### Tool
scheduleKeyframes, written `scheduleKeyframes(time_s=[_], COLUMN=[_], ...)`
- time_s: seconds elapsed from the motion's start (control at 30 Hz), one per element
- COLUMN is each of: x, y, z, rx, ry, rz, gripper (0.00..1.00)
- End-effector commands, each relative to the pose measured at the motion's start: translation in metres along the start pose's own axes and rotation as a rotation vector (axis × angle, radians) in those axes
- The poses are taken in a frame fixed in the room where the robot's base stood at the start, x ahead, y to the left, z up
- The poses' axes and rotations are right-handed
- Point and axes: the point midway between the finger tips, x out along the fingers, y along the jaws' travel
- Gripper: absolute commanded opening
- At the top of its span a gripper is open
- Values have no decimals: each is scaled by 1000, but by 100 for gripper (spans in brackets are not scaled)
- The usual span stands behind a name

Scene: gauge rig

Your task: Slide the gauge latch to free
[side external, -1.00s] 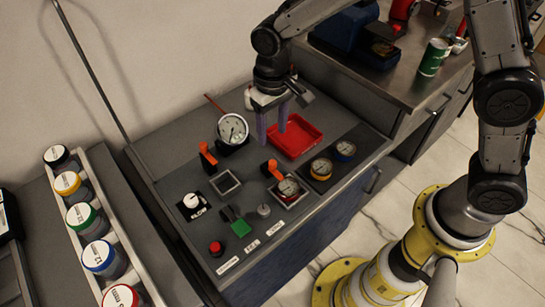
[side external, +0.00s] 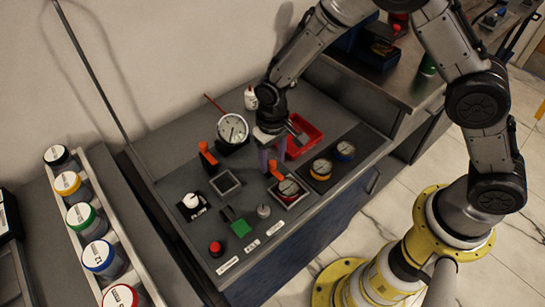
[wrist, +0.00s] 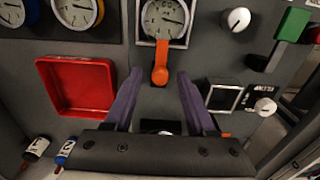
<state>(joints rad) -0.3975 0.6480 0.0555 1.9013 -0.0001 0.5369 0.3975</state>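An orange latch handle (side external: 275,170) stands beside a small round gauge (side external: 289,187) in a square frame on the grey panel. In the wrist view the same orange handle (wrist: 160,73) points toward me from the edge of the framed gauge (wrist: 166,17). My gripper (wrist: 160,80) is open, with one purple finger on each side of the handle in the picture. I cannot tell whether they touch it. In the side view my gripper (side external: 273,155) hangs just above and behind the handle. A second orange handle (side external: 208,155) stands by an empty square frame (side external: 225,183).
A larger dial gauge (side external: 232,129) stands behind. A red tray (side external: 309,130) lies right of my gripper; two round gauges (side external: 321,168) (side external: 344,151) sit on a dark plate. A white knob (side external: 190,201), green block (side external: 241,228) and red button (side external: 215,248) are at the front left.

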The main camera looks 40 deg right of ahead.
Motion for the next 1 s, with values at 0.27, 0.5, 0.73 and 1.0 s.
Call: scheduleKeyframes(time_s=[0.27,0.5,0.73,1.0], x=[0,-1,-1,-1], y=[0,0,0,0], z=[0,0,0,0], rx=[0,0,0,0], ry=[0,0,1,1], rz=[0,0,0,0], gripper=[8,0,0,0])
